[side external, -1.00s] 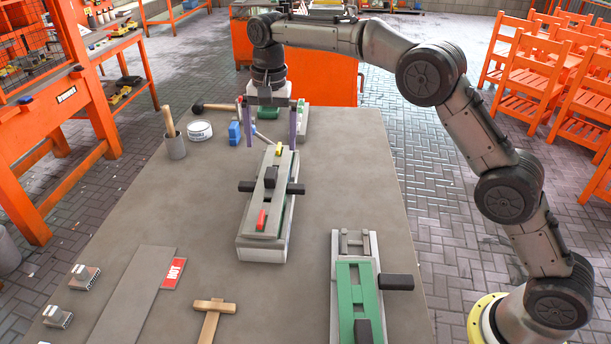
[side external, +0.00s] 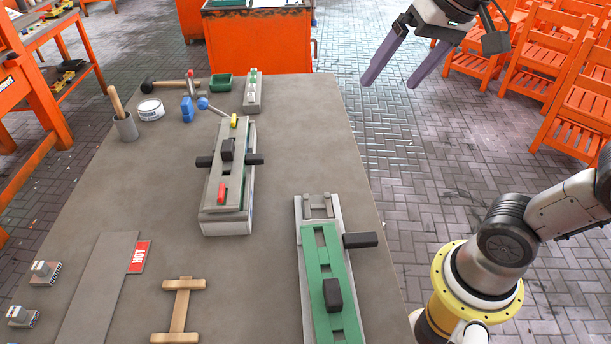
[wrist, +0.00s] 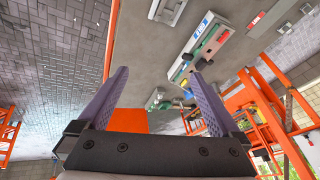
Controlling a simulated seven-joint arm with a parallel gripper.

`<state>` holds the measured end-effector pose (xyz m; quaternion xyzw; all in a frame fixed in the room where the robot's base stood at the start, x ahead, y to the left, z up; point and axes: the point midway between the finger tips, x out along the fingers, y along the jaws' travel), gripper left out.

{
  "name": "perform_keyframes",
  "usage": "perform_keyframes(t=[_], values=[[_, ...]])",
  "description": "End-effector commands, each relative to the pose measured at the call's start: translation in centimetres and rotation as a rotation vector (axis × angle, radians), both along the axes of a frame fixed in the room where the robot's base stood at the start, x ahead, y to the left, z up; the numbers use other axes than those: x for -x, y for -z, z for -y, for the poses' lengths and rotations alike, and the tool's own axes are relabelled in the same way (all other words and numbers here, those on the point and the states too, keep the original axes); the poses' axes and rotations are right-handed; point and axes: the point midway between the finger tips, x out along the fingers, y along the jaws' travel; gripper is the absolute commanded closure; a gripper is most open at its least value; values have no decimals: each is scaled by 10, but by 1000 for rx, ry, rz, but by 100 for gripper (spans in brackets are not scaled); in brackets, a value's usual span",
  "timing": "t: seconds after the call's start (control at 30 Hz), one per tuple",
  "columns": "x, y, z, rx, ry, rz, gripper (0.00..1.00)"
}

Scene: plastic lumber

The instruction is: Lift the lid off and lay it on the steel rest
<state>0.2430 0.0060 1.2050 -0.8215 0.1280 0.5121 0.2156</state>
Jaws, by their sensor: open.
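A long mould with a grey slotted top piece (side external: 216,180) stands mid-table; the top carries a black knob (side external: 227,149), a red block and a yellow block, and black bars stick out at both sides. This mould also shows in the wrist view (wrist: 205,42). A second mould with a green slotted top (side external: 318,270) and black knob stands front right. I cannot tell which top is the lid. A flat grey plate (side external: 95,285) beside a red HOT label, likely the steel rest, lies bare front left. My gripper (side external: 389,83) is open and empty, high beyond the table's right edge.
A wooden H-shaped piece (side external: 182,309) lies near the front, between plate and green mould. A grey cup with a handle (side external: 126,128), a white tub (side external: 150,110) and a blue bottle (side external: 187,110) stand at the back left. Orange chairs (side external: 535,75) stand right.

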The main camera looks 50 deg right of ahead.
Motion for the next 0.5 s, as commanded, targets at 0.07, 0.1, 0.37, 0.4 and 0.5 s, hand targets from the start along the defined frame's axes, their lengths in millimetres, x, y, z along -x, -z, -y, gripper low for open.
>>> perform_keyframes(t=[0.07,0.1,0.37,0.4,0.5], values=[[31,22,3,37,-60,22,0],[43,35,4,57,-96,31,0],[85,115,6,187,-350,8,0],[84,118,6,204,-385,11,0],[79,114,6,235,-433,35,3]])
